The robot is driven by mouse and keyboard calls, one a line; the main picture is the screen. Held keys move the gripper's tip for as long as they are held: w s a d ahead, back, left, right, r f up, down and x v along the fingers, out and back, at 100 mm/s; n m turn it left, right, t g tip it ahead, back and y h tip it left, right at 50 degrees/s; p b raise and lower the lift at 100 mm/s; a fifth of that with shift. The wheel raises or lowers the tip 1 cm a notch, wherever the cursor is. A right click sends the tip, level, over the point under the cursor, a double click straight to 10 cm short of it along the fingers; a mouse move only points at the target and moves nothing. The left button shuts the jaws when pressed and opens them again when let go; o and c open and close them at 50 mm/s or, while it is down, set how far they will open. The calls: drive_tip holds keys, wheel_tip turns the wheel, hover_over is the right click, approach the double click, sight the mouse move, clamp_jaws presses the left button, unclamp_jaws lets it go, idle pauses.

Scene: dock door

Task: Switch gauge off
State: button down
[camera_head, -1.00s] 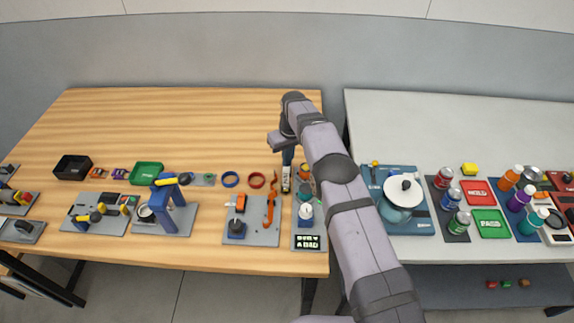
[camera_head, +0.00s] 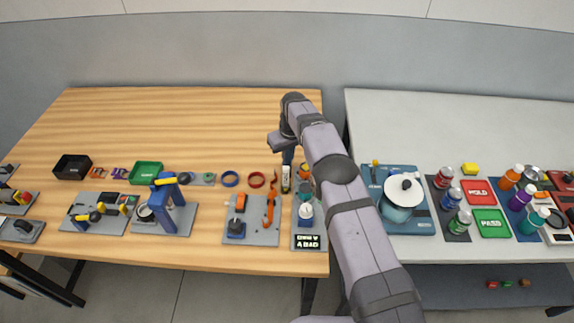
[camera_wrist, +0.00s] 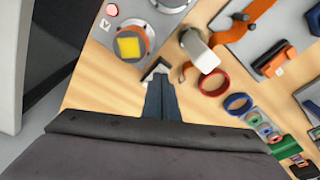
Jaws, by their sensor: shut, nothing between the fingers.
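I cannot tell for certain which part is the gauge. A grey plate (camera_head: 300,241) at the table's right front edge carries a small round white dial (camera_head: 306,211) and a black label with white lettering (camera_head: 307,242). My gripper (camera_wrist: 158,82) is shut and empty. Its tips are just beside the plate, over a small black and white thing (camera_wrist: 155,70) they partly cover. In the head view my arm hides part of this area.
A red ring (camera_wrist: 213,82) and a blue ring (camera_wrist: 240,103) lie close by. A grey table with a kettle (camera_head: 398,203) stands to the right. The back of the wooden table is clear.

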drive_tip(key=shift+f+b, duration=0.35)
drive_tip(key=shift+f, duration=0.15)
drive_tip(key=shift+r, duration=0.1)
wheel_tip(320, 180, up, 7)
drive_tip(key=p, duration=0.4)
idle(0.7)
idle(0.4)
